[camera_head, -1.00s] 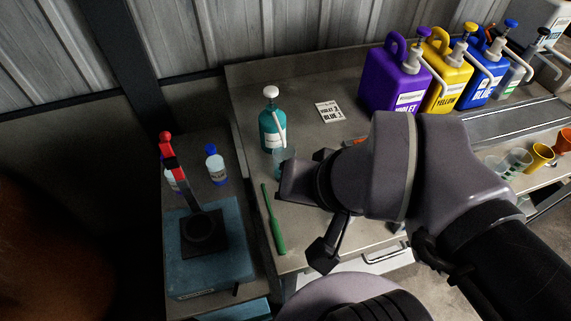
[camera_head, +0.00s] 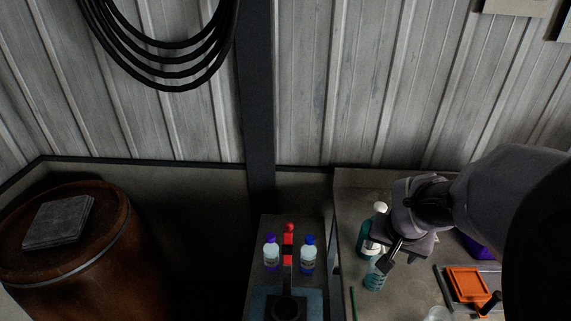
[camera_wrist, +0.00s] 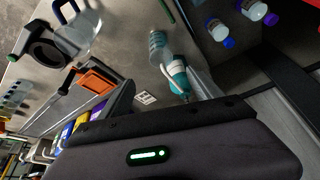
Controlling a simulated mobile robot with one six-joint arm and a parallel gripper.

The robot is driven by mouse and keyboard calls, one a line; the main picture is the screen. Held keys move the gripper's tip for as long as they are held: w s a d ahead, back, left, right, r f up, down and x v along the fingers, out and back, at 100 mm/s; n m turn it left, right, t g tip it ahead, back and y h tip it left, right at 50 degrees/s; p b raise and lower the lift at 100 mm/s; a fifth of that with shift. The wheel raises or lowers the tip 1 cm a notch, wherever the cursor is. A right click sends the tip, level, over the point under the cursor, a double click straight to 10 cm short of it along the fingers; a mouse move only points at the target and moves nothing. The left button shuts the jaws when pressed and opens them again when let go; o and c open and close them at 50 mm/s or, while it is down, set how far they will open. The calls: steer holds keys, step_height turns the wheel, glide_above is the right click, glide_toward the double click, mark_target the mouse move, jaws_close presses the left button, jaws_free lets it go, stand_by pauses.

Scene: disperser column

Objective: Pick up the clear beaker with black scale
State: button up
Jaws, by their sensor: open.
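The clear beaker (camera_head: 375,279) stands on the grey bench in front of the teal bottle (camera_head: 370,240) in the head view. It looks pale teal there and is partly hidden by a dark finger. In the wrist view the clear beaker (camera_wrist: 157,44) shows faint scale marks, next to the teal bottle (camera_wrist: 180,80). My gripper (camera_head: 399,261) is open and empty, just above and to the right of the beaker in the head view. I cannot tell whether a finger touches it.
A green stick (camera_head: 354,303) lies left of the beaker. An orange tray (camera_head: 468,284) lies to the right. A clear pitcher (camera_wrist: 80,38) and a black ring-shaped tool (camera_wrist: 44,50) show in the wrist view. Two small bottles with purple (camera_head: 271,254) and blue (camera_head: 308,254) caps stand left.

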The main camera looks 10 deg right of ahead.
mark_target(377, 274)
steer(key=b+x, duration=0.7)
steer(key=x, duration=1.2)
steer(key=shift+a, duration=0.1)
steer(key=shift+r, duration=0.1)
steer(key=shift+c, duration=0.4)
steer(key=c, duration=1.4)
steer(key=shift+o, duration=0.2)
steer(key=shift+r, duration=0.1)
